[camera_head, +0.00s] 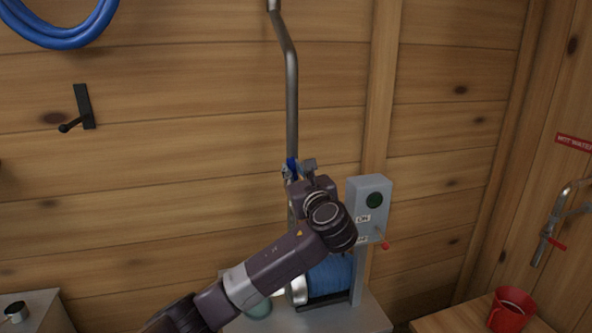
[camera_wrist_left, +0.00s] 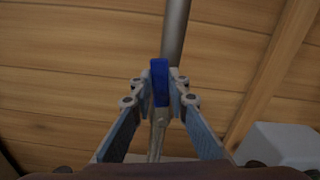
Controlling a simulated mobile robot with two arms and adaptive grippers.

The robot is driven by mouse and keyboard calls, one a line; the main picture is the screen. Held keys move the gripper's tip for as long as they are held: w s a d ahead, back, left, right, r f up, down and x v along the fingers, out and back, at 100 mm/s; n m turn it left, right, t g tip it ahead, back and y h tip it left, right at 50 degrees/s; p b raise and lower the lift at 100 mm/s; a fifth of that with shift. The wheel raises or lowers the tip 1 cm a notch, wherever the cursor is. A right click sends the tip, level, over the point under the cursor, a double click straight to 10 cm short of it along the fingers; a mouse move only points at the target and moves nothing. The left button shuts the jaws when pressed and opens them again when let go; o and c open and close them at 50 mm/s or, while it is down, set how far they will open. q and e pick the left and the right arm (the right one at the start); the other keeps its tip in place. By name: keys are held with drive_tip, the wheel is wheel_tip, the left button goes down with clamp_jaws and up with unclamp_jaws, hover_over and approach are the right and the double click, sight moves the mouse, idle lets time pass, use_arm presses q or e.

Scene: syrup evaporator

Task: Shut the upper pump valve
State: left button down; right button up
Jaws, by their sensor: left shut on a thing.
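The upper pump valve has a blue handle (camera_head: 291,164) on the grey vertical pipe (camera_head: 292,95) that runs up the wall above the pump. In the left wrist view the blue handle (camera_wrist_left: 160,80) stands between the two fingers, roughly in line with the pipe (camera_wrist_left: 175,35). My left gripper (camera_head: 289,172) is shut on this handle; its fingers (camera_wrist_left: 161,92) touch it from both sides. My left wrist and forearm hide the valve's lower part and much of the pipe below. The blue pump (camera_head: 331,275) sits beneath, partly behind my arm. My right gripper is in no view.
A hot water tap (camera_head: 550,228) is at far right. A blue hose (camera_head: 62,38) hangs upper left.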

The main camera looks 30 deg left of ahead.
use_arm(q)
drive_tip(key=s+a+f+n+b, duration=0.3)
drive_tip(key=f+n+b, duration=0.3)
drive_tip(key=n, duration=0.9)
drive_tip(key=shift+s+a+f+n+b, duration=0.3)
drive_tip(key=shift+s+f+n, duration=0.1)
drive_tip(key=shift+s, duration=0.15)
drive_tip(key=c, duration=1.8)
unclamp_jaws()
drive_tip(key=shift+c, duration=0.2)
drive_tip(key=v, duration=1.2)
